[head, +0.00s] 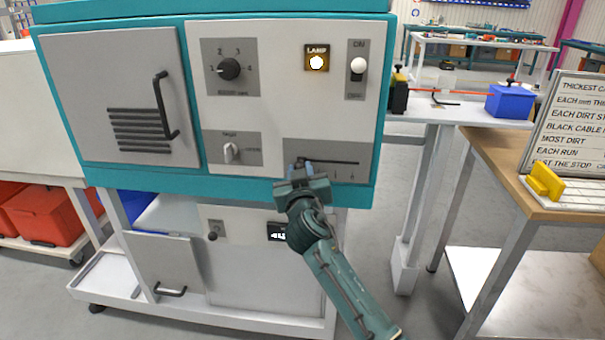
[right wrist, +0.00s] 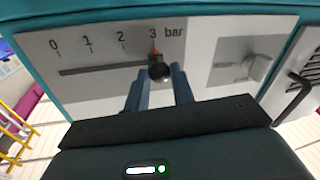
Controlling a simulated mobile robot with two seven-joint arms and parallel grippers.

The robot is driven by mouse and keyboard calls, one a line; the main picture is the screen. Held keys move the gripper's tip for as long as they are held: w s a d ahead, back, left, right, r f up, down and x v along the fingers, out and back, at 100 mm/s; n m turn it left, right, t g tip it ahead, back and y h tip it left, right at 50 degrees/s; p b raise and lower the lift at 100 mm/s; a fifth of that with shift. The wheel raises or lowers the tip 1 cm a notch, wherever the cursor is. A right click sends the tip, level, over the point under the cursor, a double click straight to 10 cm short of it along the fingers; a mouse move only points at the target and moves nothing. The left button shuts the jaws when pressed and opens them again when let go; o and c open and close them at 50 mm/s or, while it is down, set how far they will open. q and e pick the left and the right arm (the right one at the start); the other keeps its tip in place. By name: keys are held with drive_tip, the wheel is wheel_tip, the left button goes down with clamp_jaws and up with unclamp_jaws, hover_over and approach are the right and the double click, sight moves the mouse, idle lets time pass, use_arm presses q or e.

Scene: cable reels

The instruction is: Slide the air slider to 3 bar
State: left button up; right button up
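The air slider's black knob (right wrist: 159,71) shows in the right wrist view on a grey scale plate (right wrist: 95,88) marked 0, 1, 2, 3 bar. Its red pointer (right wrist: 155,52) is at the tick below the 3. The slot (right wrist: 105,69) runs away from the knob towards 0. In the head view the slot (head: 335,162) is on the lower right of the machine front, and the knob end is mostly hidden by my right gripper (head: 302,170). The right gripper's fingers (right wrist: 159,85) stand close on both sides of the knob. My left gripper is not in view.
The panel also carries a rotary dial (head: 229,69), a lit lamp (head: 316,62), a toggle switch (head: 358,67) and a small selector knob (head: 231,152). A closed door (head: 135,95) with a handle is at left. A table with an instruction board (head: 570,125) stands at right.

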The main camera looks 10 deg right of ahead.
drive_tip(key=o, duration=0.4)
drive_tip(key=shift+a, duration=0.3)
drive_tip(key=shift+o, duration=0.3)
drive_tip(key=shift+d, duration=0.1)
drive_tip(key=s, duration=0.7)
drive_tip(key=shift+s+a, duration=0.25)
drive_tip(key=shift+a, duration=0.1)
